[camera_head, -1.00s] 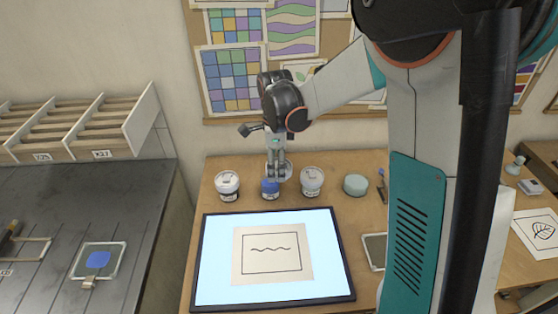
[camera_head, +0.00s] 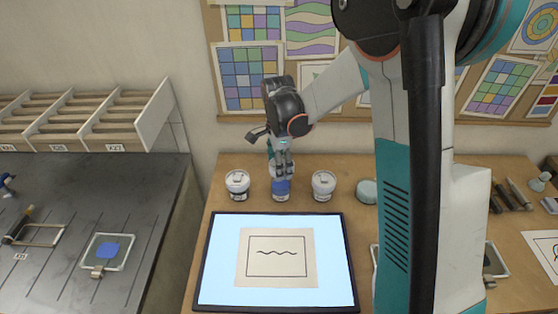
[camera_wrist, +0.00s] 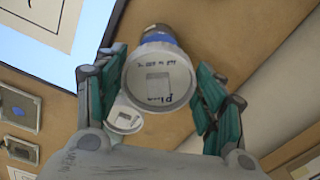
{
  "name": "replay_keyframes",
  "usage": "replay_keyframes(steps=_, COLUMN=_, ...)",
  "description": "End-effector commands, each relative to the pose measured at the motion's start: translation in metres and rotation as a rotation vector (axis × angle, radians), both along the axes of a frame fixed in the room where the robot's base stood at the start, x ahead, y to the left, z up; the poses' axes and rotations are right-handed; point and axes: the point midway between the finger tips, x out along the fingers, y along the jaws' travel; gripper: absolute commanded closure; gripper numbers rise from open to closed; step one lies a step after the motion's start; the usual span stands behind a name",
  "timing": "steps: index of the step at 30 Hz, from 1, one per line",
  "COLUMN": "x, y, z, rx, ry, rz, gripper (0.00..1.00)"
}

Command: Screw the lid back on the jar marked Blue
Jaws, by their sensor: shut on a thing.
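The jar with the blue band (camera_head: 281,188) stands in the middle of a row of three on the wooden table. My gripper (camera_head: 282,170) is above it, pointing down and shut on a white lid (camera_wrist: 158,82). In the wrist view the lid sits between my two fingers. It has a pale square and dark handwriting that is hard to read. The blue jar (camera_wrist: 160,36) shows just beyond the lid's rim. The lid appears over the jar's mouth, but I cannot tell whether it touches the jar or is level on it.
White-lidded jars stand close on the left (camera_head: 237,185) and right (camera_head: 324,186) of the blue one. A pale green round thing (camera_head: 367,191) is farther right. A lit panel (camera_head: 210,270) with a drawing (camera_head: 277,277) lies in front. A pinboard is on the wall behind.

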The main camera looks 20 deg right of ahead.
Motion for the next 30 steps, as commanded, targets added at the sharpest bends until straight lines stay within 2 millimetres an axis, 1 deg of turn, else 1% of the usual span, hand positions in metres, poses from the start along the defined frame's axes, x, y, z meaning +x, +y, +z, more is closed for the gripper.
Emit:
replay_keyframes(steps=29, x=-0.007, y=-0.002, z=-0.012, rx=0.000, ry=0.001, rz=1.257, gripper=0.53)
replay_keyframes(steps=30, x=-0.007, y=-0.002, z=-0.018, rx=0.000, ry=0.000, rz=1.277, gripper=0.53)
